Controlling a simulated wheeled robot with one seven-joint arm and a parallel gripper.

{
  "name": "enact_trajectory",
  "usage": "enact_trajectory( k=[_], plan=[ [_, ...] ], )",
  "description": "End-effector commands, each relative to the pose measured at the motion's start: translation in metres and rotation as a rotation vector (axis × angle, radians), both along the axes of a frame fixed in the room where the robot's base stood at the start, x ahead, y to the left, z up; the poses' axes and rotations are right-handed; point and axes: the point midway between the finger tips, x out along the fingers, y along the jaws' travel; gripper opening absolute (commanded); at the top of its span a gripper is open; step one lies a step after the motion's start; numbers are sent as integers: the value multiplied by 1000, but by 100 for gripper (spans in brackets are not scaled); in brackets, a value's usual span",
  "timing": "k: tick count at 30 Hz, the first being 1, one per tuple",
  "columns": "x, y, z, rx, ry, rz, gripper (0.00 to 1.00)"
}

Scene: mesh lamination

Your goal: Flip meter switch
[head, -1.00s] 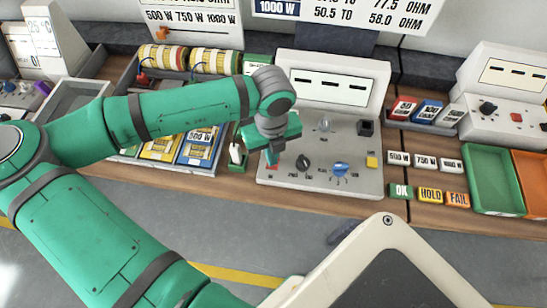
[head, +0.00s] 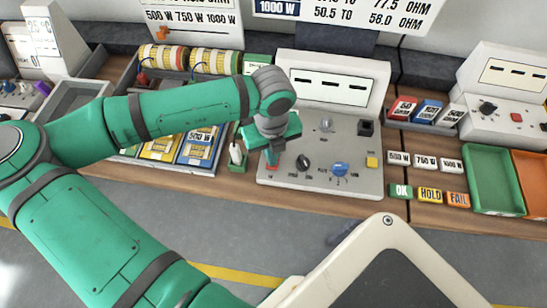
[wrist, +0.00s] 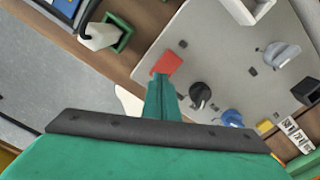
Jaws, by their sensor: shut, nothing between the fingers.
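The meter (head: 330,130) is a light grey console on the bench with a raised display showing only dashes. A small red switch (head: 271,168) sits at the front left corner of its panel; it also shows in the wrist view (wrist: 168,62). My gripper (head: 271,158) is shut and empty, pointing down at the red switch. In the wrist view the closed green fingers (wrist: 162,90) end right at the switch's near edge. I cannot tell whether they touch it. The fingers partly hide the switch in the head view.
On the panel, a black knob (head: 303,162) and a blue knob (head: 340,169) stand right of the switch, with a yellow button (head: 372,162) farther right. A green holder (head: 237,165) with a white piece is to the left. OK, HOLD and FAIL blocks (head: 430,194) lie to the right.

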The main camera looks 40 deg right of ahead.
Motion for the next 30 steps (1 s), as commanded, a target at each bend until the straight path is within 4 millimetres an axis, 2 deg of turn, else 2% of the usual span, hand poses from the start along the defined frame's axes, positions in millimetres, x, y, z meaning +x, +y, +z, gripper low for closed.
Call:
enact_trajectory(
  k=[30],
  plan=[
    [0, 0, -10, 0, 0, 0, 0]
  ],
)
